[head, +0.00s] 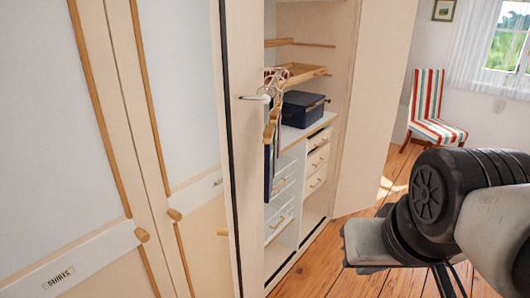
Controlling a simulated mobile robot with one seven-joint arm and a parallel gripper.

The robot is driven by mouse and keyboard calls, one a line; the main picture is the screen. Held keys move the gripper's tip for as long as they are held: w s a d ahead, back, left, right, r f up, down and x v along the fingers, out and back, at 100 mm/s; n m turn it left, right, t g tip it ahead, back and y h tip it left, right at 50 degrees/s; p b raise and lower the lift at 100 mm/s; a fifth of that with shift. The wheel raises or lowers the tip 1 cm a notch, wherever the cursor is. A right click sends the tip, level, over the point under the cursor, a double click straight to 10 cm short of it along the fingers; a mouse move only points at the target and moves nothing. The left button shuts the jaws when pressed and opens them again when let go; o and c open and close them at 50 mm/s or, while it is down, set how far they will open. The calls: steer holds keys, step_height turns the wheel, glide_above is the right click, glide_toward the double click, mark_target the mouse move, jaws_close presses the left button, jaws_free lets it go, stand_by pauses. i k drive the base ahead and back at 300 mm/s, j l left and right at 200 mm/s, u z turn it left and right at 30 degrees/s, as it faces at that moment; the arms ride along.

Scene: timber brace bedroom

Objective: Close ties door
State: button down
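A pale timber wardrobe stands with its right-hand section open. The wide door panel (375,110) at the right of the opening stands swung out into the room. A narrow upright panel (246,190) with a dark strip borders the opening on the left; I cannot tell whether it is a door or a fixed part. No ties label is readable, so I cannot tell which door is the ties door. My arm enters from the right. Its grey end part (375,243) is in front of the lower part of the right panel, apparently apart from it. No fingertips can be made out.
Shut doors, one labelled "SHIRTS" (59,278), fill the left, with wooden knobs (142,235). Inside the opening are hangers (276,82), a dark blue box (301,108) and drawers (317,163). A striped chair (432,110) stands behind. Plank floor (330,262) shows before the opening.

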mark_target(237, 29)
steer(key=j+z, duration=0.15)
steer(key=j, duration=1)
steer(key=k+j, duration=0.35)
steer(key=k, duration=0.15)
